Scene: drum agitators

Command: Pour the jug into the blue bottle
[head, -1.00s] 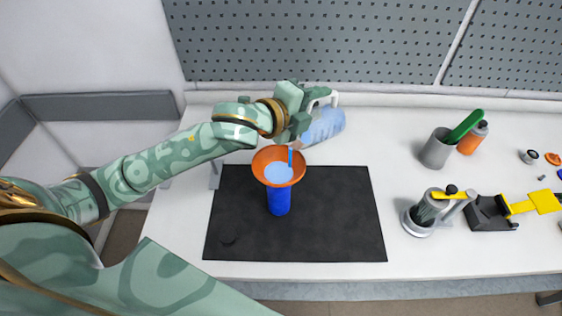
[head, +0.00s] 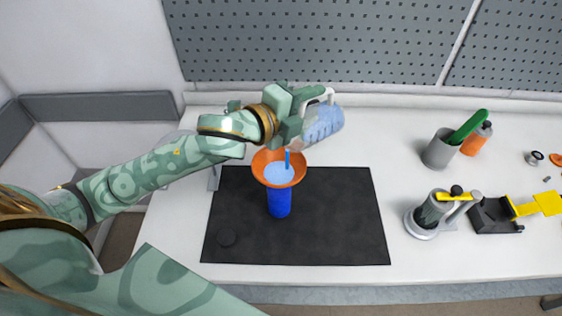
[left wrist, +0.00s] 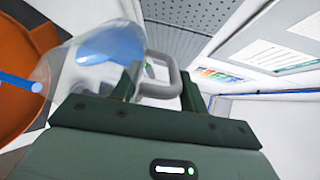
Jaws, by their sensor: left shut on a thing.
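The clear jug (head: 323,122), with blue liquid and a white handle, is tilted in the air above and right of the orange funnel (head: 263,166). My left gripper (head: 306,104) is shut on the jug's handle, also visible in the left wrist view (left wrist: 166,82). A thin blue stream (head: 288,159) falls into the funnel, where light blue liquid (head: 279,174) stands. The stream (left wrist: 20,82) also shows in the left wrist view. The funnel sits on the upright blue bottle (head: 280,203), whose top it hides. My right gripper is out of view.
To the right are a grey cup (head: 438,150) with a green tool, an orange bottle (head: 475,140), a metal drum-like device (head: 427,215) and a black-and-yellow tool (head: 492,217). The pegboard stands behind.

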